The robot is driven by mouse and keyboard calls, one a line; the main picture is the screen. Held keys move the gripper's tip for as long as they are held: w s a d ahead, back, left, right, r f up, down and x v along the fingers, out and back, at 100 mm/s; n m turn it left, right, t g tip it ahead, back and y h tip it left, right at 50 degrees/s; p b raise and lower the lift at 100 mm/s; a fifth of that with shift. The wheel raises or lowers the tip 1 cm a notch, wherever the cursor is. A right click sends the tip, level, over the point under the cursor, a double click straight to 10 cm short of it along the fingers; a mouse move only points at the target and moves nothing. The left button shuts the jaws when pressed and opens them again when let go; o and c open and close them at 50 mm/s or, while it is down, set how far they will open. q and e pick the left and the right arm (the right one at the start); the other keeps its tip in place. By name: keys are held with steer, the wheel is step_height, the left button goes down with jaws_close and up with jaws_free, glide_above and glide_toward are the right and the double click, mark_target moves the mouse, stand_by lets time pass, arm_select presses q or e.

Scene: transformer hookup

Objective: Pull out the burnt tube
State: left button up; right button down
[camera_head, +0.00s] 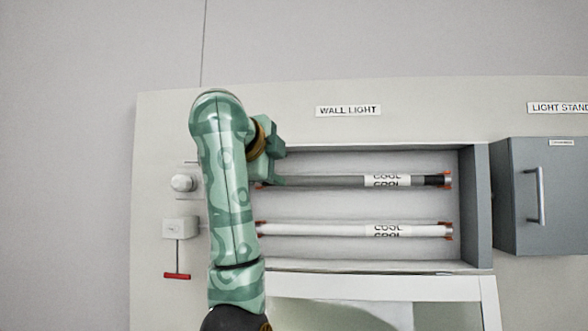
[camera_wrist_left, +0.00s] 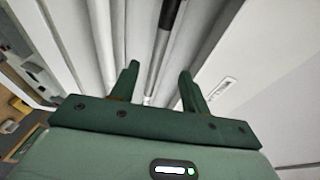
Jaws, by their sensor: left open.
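The burnt tube (camera_head: 320,182) is the upper one in the wall light recess, grey with a blackened right end and a "COOL" label. It lies level between red-edged end holders. The lower tube (camera_head: 320,230) is white and clean, also labelled "COOL". My left gripper (camera_head: 277,168) is at the left end of the burnt tube, partly hiding that end. In the left wrist view, my green fingers (camera_wrist_left: 157,82) are apart, with the burnt tube (camera_wrist_left: 160,52) running away between and beyond them. I cannot tell whether they touch it. My right gripper is in neither view.
The recess's grey right side wall (camera_head: 475,205) bounds the tubes. A grey cabinet (camera_head: 545,195) with a handle stands out at the right. A pull switch with a red handle (camera_head: 177,276) hangs left of my arm. A whitish panel (camera_head: 380,287) lies below the recess.

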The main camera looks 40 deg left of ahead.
mark_target(297, 179)
arm_select(q)
steer(key=p+x, duration=0.3)
steer(key=x, duration=0.7)
steer(key=shift+w+f, duration=0.1)
steer(key=shift+w, duration=0.05)
steer(key=shift+w+a+f, duration=0.2)
steer(key=shift+w, duration=0.3)
steer(key=shift+c, duration=0.6)
steer(key=shift+s+d, duration=0.1)
jaws_close()
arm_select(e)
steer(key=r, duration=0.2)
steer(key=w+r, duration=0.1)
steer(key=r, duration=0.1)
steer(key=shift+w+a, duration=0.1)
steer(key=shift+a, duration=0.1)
